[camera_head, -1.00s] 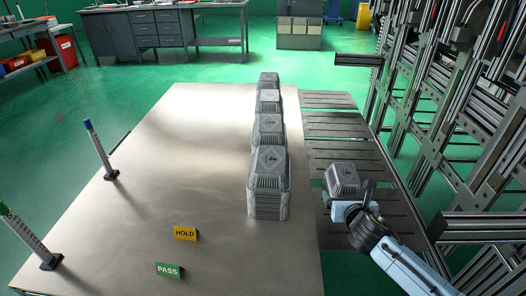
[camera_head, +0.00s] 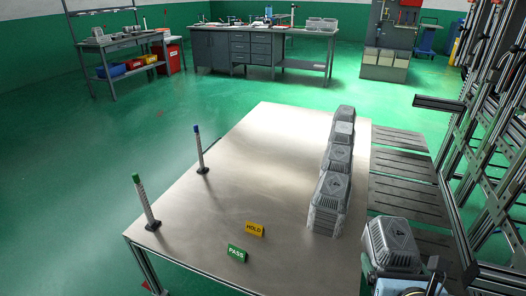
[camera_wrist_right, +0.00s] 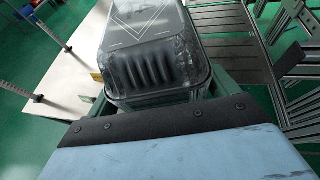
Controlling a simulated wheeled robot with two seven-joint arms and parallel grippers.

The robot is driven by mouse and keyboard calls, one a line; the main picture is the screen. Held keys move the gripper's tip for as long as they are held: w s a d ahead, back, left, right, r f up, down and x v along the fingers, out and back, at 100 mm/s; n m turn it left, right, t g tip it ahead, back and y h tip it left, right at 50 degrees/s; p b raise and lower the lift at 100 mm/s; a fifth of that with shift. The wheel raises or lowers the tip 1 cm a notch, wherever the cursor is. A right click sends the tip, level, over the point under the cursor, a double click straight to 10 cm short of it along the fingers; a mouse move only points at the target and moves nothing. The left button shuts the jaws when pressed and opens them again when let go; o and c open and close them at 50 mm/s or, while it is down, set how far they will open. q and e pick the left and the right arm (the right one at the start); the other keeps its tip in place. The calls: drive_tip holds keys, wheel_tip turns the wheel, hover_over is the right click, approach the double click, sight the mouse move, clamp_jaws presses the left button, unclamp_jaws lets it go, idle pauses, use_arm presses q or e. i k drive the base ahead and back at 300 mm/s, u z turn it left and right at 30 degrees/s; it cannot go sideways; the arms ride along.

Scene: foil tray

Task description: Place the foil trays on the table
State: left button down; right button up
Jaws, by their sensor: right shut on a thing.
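My right gripper (camera_head: 408,283) is at the bottom right of the head view, shut on a grey foil tray (camera_head: 392,243). The held tray is turned bottom up and is beside the table's right edge. In the right wrist view the tray (camera_wrist_right: 158,65) fills the top middle; the fingertips are mostly hidden under it. The table (camera_head: 225,190) is a bare metal top. Several stacks of foil trays (camera_head: 331,194) stand in a row along its right side, the nearest being tall. My left gripper is not in view.
A yellow HOLD sign (camera_head: 255,229) and a green PASS sign (camera_head: 236,253) stand near the table's front. Two upright gauges, blue-topped (camera_head: 200,152) and green-topped (camera_head: 145,204), stand on the left. Slatted panels (camera_head: 402,202) and metal framing lie right of the table. The table's middle is clear.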

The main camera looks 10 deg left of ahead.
sight(209, 215)
drive_tip(key=u, duration=0.6)
drive_tip(key=k, duration=0.85)
drive_tip(key=u, duration=0.8)
drive_tip(key=k, duration=0.35)
drive_tip(key=u, duration=0.95)
drive_tip(key=i, duration=1.6)
drive_tip(key=z, duration=0.35)
drive_tip(key=i, duration=1.6)
drive_tip(key=z, duration=1.7)
drive_tip(key=i, duration=1.05)
drive_tip(key=z, duration=0.9)
